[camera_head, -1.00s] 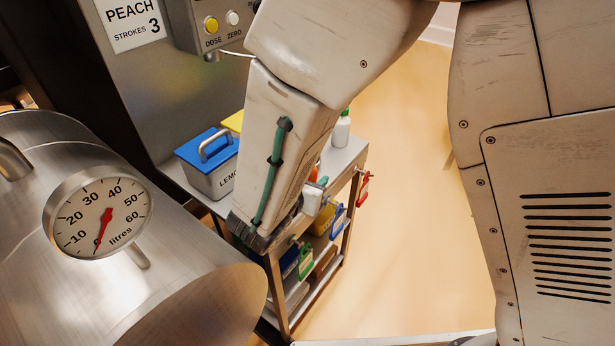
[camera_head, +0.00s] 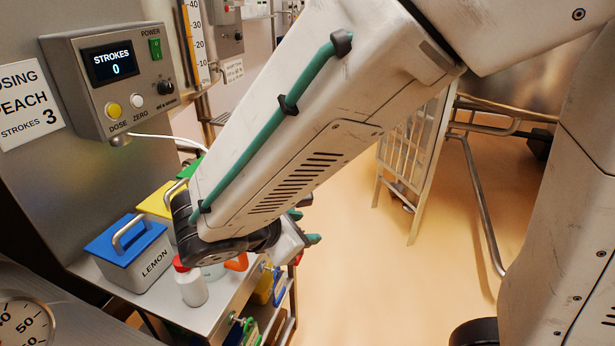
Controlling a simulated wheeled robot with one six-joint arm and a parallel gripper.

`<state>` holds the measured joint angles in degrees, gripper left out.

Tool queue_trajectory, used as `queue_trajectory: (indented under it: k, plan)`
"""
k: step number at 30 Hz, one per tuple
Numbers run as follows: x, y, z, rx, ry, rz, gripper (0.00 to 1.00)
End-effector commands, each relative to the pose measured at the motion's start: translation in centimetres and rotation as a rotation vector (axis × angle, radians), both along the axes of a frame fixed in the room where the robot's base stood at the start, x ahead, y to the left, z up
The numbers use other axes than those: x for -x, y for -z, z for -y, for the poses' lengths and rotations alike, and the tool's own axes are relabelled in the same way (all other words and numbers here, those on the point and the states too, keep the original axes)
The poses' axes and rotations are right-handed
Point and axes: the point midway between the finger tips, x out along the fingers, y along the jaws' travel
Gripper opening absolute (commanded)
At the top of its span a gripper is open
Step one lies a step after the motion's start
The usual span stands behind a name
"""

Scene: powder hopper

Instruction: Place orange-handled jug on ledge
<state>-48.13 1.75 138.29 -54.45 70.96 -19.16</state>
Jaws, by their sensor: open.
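The orange-handled jug shows only in part: its orange handle (camera_head: 237,262) and a bit of pale body peek out below my wrist. It appears to stand on the steel trolley top (camera_head: 212,312); the rest is hidden behind my arm. My gripper (camera_head: 306,227) is open, its teal fingertips showing just right of my wrist. It is to the right of the orange handle in the picture and apart from it, with nothing seen between the fingers. I cannot tell which surface is the ledge.
A blue-lidded LEMON bin (camera_head: 140,262), a yellow-lidded bin (camera_head: 156,205) and a red-capped white bottle (camera_head: 190,284) stand close left of the jug. The dosing control box (camera_head: 118,80) is above. A white barred rack (camera_head: 413,165) stands right of my arm. Open floor lies between.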

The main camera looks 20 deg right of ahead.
Motion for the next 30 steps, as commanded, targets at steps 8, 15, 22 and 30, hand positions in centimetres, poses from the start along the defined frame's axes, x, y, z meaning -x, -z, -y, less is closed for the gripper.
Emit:
queue_trajectory:
  k: [8,15,22,30]
  plan:
    - [6.7,-4.5,12.1,-0.495,0.801,0.150,0.41]
    - [12.6,-6.7,14.6,-0.890,1.341,0.317,0.41]
    - [14.4,-7.7,13.3,-1.075,1.554,0.393,0.45]
    - [14.6,-7.7,13.3,-1.090,1.569,0.398,0.45]
